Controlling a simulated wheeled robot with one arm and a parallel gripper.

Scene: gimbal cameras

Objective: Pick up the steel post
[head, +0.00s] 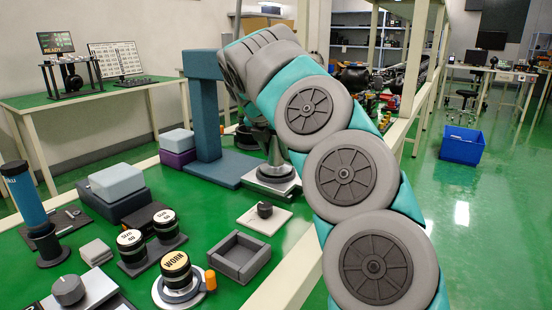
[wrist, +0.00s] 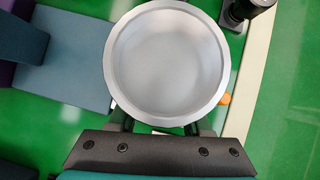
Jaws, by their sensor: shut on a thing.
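The steel post (wrist: 166,62) fills the middle of the wrist view, seen nearly end-on as a round silver top with a raised rim. My gripper (wrist: 160,128) is shut on it just below that top; the fingertips are mostly hidden beneath the rim. My arm hides most of the gripper there. I cannot tell whether the post is clear of its base.
A blue upright stand (head: 205,115) with a flat foot is close on the left. A pale plate with a black knob (head: 264,210) and an open grey tray (head: 239,257) lie nearer. Black weights and the "WORN" piece (head: 176,266) stand at lower left. Green tabletop is free between them.

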